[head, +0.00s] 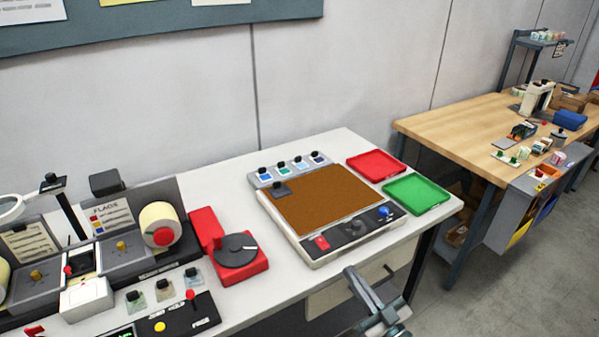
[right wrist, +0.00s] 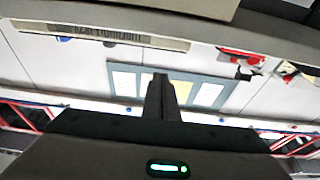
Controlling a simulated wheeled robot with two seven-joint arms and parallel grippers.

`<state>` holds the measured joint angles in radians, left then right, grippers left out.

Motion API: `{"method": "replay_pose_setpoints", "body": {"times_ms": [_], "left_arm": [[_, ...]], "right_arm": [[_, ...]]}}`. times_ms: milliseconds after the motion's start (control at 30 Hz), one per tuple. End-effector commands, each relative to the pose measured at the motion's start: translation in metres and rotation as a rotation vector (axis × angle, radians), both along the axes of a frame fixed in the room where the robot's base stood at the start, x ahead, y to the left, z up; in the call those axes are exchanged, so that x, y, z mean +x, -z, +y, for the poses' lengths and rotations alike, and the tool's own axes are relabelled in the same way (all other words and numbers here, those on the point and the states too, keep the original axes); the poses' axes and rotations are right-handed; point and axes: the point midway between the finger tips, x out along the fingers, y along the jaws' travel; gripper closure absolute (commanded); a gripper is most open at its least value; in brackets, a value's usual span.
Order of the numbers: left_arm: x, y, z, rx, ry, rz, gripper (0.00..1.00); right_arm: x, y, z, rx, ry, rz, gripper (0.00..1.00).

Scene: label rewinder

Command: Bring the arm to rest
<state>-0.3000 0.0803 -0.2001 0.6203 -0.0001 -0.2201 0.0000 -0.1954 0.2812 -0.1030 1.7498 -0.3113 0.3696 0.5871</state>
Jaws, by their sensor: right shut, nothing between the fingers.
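My right gripper (head: 373,296) is at the lower middle of the head view, in front of the white table's front edge and below the brown-topped panel. It is shut and empty, and apart from everything on the table. In the right wrist view its dark fingers (right wrist: 160,92) are together at the centre, with the wall and its notice board behind them. My left gripper does not show in the head view.
The white table (head: 300,150) carries the brown-topped panel (head: 325,200), a red tray (head: 376,166), a green tray (head: 417,195), a red turntable unit (head: 258,268) and the label rewinder (head: 120,250). A wooden bench (head: 450,130) stands at right. Floor (head: 540,270) is clear between.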

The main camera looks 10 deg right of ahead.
Motion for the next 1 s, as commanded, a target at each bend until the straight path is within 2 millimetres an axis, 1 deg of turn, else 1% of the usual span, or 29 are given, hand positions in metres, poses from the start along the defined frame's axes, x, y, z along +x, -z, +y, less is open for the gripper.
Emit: {"method": "replay_pose_setpoints", "body": {"times_ms": [67,167,267,367,400,467,500,533,567,600,667,700,767,800,867,900,967,1000], "left_arm": [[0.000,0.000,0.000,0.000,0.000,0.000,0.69],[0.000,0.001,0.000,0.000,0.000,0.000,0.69],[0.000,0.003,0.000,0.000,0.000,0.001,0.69],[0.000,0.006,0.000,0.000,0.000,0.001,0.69],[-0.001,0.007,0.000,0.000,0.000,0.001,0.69],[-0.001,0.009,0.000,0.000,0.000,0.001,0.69],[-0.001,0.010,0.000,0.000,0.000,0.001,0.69],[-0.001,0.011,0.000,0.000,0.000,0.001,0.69],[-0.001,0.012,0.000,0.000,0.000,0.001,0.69],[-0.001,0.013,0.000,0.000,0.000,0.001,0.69],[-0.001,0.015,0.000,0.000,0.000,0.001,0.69],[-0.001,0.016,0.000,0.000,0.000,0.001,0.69],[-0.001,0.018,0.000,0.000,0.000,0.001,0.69],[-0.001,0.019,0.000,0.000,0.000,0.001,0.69],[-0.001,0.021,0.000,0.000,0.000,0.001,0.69],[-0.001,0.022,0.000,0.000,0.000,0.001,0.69],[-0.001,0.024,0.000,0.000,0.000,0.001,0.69],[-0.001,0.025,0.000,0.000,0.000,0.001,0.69]], "right_arm": [[0.000,0.003,0.000,0.000,0.002,0.005,1.00],[0.001,0.015,-0.002,-0.004,0.012,0.028,1.00],[0.001,0.042,-0.005,-0.011,0.032,0.078,1.00],[-0.001,0.082,-0.010,-0.027,0.063,0.154,1.00],[-0.003,0.103,-0.013,-0.036,0.077,0.192,1.00],[-0.008,0.136,-0.017,-0.049,0.100,0.256,1.00],[-0.013,0.159,-0.019,-0.061,0.114,0.301,1.00],[-0.017,0.178,-0.021,-0.069,0.125,0.337,1.00],[-0.022,0.196,-0.023,-0.079,0.136,0.374,1.00],[-0.030,0.221,-0.025,-0.091,0.149,0.423,1.00],[-0.043,0.257,-0.028,-0.112,0.167,0.496,1.00],[-0.053,0.280,-0.030,-0.126,0.177,0.545,1.00],[-0.070,0.314,-0.032,-0.146,0.190,0.617,1.00],[-0.083,0.336,-0.033,-0.161,0.197,0.665,1.00],[-0.103,0.369,-0.034,-0.183,0.207,0.739,1.00],[-0.118,0.389,-0.035,-0.199,0.212,0.788,1.00],[-0.142,0.419,-0.035,-0.221,0.217,0.859,1.00],[-0.159,0.438,-0.036,-0.237,0.219,0.909,1.00]]}}
